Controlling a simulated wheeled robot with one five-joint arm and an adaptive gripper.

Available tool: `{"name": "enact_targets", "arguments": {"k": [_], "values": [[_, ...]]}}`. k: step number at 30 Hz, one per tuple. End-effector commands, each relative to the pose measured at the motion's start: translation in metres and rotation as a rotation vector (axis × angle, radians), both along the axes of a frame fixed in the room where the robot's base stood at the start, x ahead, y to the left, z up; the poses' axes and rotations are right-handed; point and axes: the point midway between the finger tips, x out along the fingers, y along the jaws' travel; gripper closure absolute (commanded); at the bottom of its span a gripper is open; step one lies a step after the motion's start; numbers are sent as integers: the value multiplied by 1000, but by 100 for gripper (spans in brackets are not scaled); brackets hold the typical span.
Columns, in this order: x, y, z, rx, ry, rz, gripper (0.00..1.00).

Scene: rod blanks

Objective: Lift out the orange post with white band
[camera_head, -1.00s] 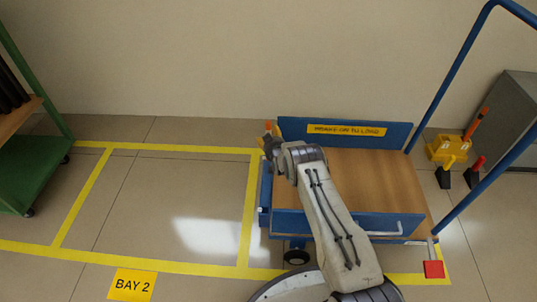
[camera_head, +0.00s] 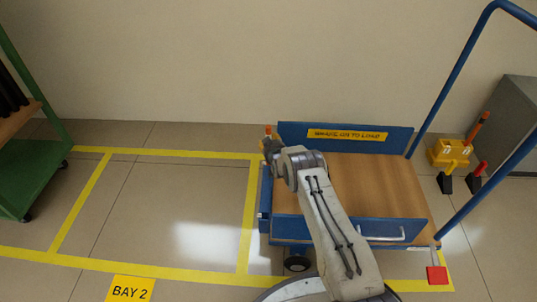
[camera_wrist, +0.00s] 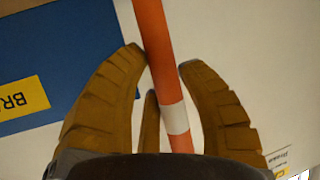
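The orange post with white band (camera_wrist: 154,45) runs steeply through the wrist view, slightly tilted, with the white band (camera_wrist: 175,118) low between my fingers. My gripper (camera_wrist: 163,62) has its brown fingers closed in on both sides of the post, with a third finger partly behind it. The left finger touches it; only a sliver shows at the right fingertip. In the head view, a short orange end of the post (camera_head: 268,130) shows by my gripper (camera_head: 270,148), at the left end of the cart. The post's far end and any socket are hidden.
A blue cart (camera_head: 291,136) with a wooden deck (camera_head: 385,185) and blue handle stands under my arm. A yellow holder (camera_head: 440,153) with an orange post (camera_head: 478,126) stands right of it. A green rack (camera_head: 35,165) is at the left. Taped floor between is clear.

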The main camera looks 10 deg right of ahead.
Motion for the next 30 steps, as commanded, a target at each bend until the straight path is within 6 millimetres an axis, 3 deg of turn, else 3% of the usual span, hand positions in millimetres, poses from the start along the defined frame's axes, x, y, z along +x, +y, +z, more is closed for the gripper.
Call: {"name": "enact_targets", "arguments": {"k": [6,20,30], "values": [[0,0,0,0,0,0,85],[1,0,4,0,-2,0,86],[1,0,36,0,-4,0,86]]}}
